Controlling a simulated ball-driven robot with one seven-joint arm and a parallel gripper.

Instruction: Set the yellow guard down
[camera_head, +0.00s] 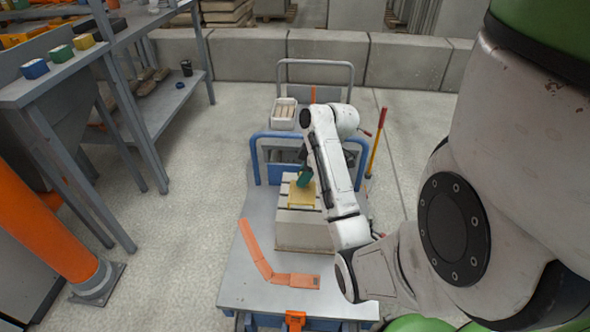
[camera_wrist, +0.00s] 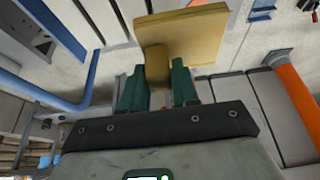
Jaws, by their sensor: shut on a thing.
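The yellow guard (camera_wrist: 190,30) is a flat tan-yellow plate with a thick stub. In the wrist view my gripper (camera_wrist: 158,85) has its two green fingers shut on the stub, with the plate beyond the fingertips. In the head view the yellow guard (camera_head: 302,194) shows over the top of a pale block stack (camera_head: 297,232) on the cart, below my gripper (camera_head: 305,178). I cannot tell whether the guard touches the block. The arm hides part of the block's right side.
The block stands on a grey cart (camera_head: 262,285) with blue rails. Orange flat pieces (camera_head: 262,262) lie on its front left. A white tray (camera_head: 284,114) sits behind the blue rail. A shelf bench (camera_head: 150,105) stands at left, with an orange post (camera_head: 45,230) in front.

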